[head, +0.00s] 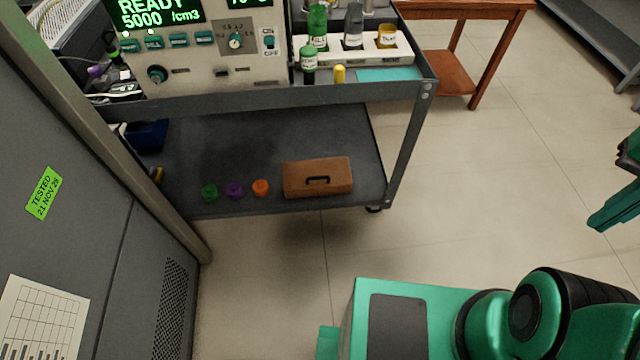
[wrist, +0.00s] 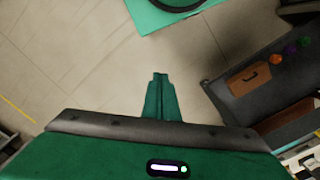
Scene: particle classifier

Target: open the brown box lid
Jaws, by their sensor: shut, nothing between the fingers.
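The brown box (head: 318,184) sits on the lower shelf of the grey cart, near its front right corner. Its lid (head: 315,166) appears closed, and a dark handle (head: 317,180) shows on the front. The box also shows at the right of the wrist view (wrist: 243,86). My gripper (wrist: 160,78) is shut and empty, its fingers together over bare floor, apart from the box and to its left in the wrist view.
The lower shelf (head: 262,135) holds green (head: 209,192), purple (head: 234,190) and orange (head: 261,187) pieces left of the box. The cart's upper shelf (head: 375,92) overhangs it, carrying a machine (head: 200,60) and bottles. A grey cabinet (head: 70,150) stands left.

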